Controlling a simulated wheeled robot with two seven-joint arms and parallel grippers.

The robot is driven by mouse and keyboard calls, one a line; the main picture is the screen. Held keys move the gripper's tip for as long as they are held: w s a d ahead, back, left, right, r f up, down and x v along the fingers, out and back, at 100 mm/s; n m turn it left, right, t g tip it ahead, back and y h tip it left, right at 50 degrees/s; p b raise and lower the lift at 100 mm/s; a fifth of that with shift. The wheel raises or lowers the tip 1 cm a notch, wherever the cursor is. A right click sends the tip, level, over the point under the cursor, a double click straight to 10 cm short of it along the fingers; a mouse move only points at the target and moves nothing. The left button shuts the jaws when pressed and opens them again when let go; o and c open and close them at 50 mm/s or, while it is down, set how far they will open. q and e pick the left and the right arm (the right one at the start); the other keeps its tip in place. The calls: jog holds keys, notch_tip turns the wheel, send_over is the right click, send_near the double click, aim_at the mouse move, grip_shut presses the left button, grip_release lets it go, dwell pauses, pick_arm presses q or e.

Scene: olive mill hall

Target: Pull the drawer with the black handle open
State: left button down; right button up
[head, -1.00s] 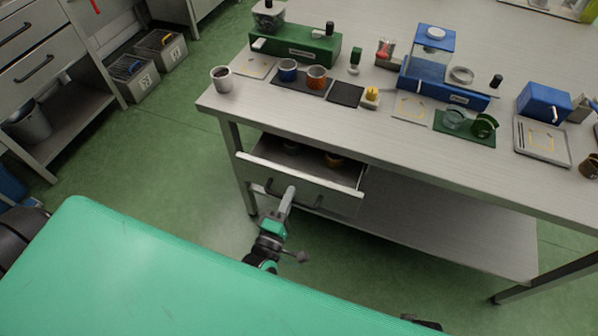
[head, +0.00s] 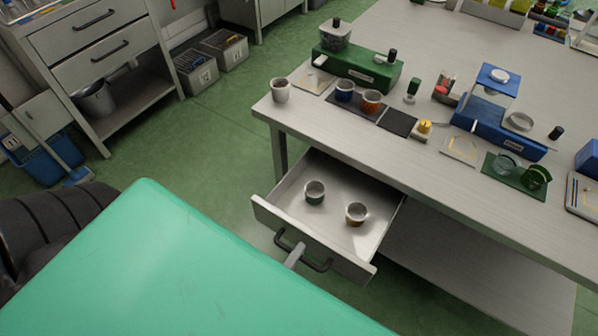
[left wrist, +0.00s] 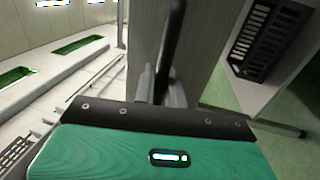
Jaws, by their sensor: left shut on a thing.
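The drawer (head: 287,219) under the table is pulled well out, and its inside shows. Its black handle (head: 319,266) is a bar on the front panel. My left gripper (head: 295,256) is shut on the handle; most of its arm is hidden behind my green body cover. In the left wrist view the gripper's fingers (left wrist: 160,92) close around the dark handle (left wrist: 170,45) in front of the drawer front. My right gripper does not show.
The table (head: 400,170) carries a white cup (head: 280,91), a green machine (head: 357,70) and a blue grinder-like device (head: 490,112). A drawer cabinet (head: 95,60) and two grey bins (head: 210,62) stand at the left. Green floor (head: 215,150) is free beside the drawer.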

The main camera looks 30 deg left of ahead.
pick_arm(q)
jog(key=c, duration=1.5)
grip_release()
jog(key=shift+c, duration=0.2)
jog(key=shift+s, duration=0.1)
